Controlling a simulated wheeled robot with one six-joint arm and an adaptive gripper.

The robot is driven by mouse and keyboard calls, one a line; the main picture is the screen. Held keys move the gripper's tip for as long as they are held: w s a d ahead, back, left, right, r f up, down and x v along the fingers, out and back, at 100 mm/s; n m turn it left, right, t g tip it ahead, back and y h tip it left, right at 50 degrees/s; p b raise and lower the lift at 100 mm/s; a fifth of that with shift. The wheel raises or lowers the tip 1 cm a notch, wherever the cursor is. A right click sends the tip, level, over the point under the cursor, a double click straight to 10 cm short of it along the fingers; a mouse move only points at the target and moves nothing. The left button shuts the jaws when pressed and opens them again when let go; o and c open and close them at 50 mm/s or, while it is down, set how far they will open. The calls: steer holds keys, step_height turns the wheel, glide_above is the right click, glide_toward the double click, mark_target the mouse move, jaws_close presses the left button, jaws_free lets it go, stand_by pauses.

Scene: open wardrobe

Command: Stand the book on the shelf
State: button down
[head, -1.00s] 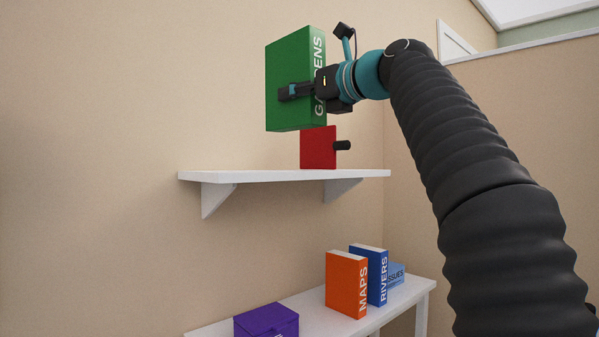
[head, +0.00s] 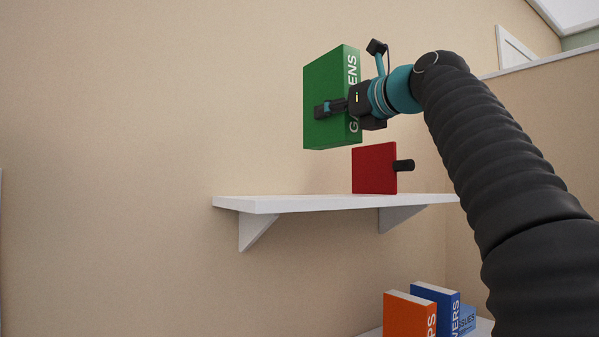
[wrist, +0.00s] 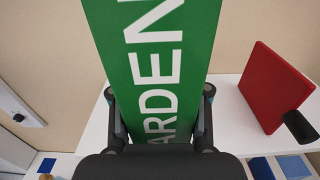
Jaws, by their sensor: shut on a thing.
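A green book (head: 325,92) with white lettering on its spine is upright in my gripper (head: 340,107), which is shut on it across its thickness. The book is held in the air above the white wall shelf (head: 290,204), apart from it. In the wrist view the green spine (wrist: 155,70) fills the middle, with a finger on each side. The white shelf (wrist: 225,120) shows below and behind the book there. The book's lower end is hidden by my gripper in the wrist view.
A red block (head: 373,168) with a black knob stands on the shelf's right part; it also shows in the wrist view (wrist: 272,85). The shelf's left part is clear. Below, orange (head: 408,314) and blue (head: 436,300) books stand on a white table.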

steer(key=shift+w+a+f+b, duration=0.3)
steer(key=shift+a+f+b, duration=0.05)
steer(key=shift+a+f, duration=1.25)
steer(key=shift+w+a+f+b, duration=0.35)
steer(key=shift+a+f+b, duration=0.05)
steer(key=shift+a+f, duration=1.15)
steer(key=shift+w+a+f+b, duration=0.35)
steer(key=shift+a+f, duration=1.1)
steer(key=shift+f, duration=0.3)
steer(key=c, duration=0.6)
jaws_free()
steer(key=shift+f, duration=0.15)
steer(key=shift+o, duration=0.2)
steer(key=b+v, duration=0.1)
steer(key=v, duration=1.1)
steer(key=shift+b, duration=0.35)
